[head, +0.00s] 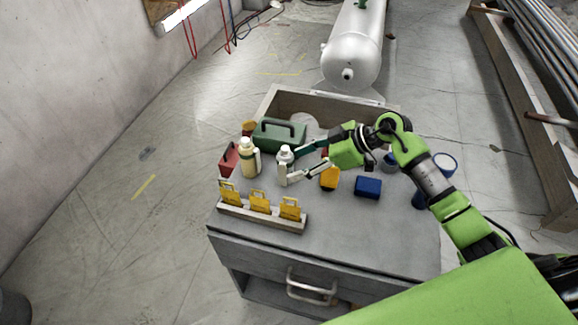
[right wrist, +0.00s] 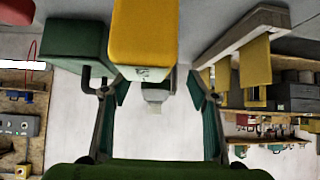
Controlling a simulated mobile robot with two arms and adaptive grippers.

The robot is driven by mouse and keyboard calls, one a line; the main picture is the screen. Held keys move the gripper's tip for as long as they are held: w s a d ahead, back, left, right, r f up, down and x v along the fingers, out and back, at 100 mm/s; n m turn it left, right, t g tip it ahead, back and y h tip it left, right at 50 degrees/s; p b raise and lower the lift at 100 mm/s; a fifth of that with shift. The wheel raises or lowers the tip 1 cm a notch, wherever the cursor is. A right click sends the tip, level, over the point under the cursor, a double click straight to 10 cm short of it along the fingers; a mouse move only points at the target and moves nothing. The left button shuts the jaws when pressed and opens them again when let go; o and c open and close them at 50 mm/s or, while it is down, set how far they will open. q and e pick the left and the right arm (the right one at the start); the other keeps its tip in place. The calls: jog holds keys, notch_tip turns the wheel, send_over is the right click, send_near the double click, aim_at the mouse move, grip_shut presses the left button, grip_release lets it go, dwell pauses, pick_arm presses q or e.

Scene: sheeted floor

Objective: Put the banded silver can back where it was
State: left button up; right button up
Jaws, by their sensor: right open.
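The silver can (head: 284,158), pale with a light cap, stands upright on the grey cabinet top, just right of a cream bottle (head: 249,157). My right gripper (head: 297,166) reaches in from the right, open, with its fingers at the can's near side. I cannot tell whether they touch it. In the right wrist view, upside down, a pale can top (right wrist: 155,92) shows between the open fingers (right wrist: 157,88). A yellow block (right wrist: 145,35) hides the rest of it. My left gripper is not in view.
A green toolbox (head: 278,135) stands behind the can and a red box (head: 229,160) at left. A wooden rack with yellow tags (head: 262,217) lies along the front. The right front of the top is bare.

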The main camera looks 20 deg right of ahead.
jog(key=v, duration=0.6)
jog(key=shift+r, duration=0.2)
jog(key=shift+s+d, duration=0.1)
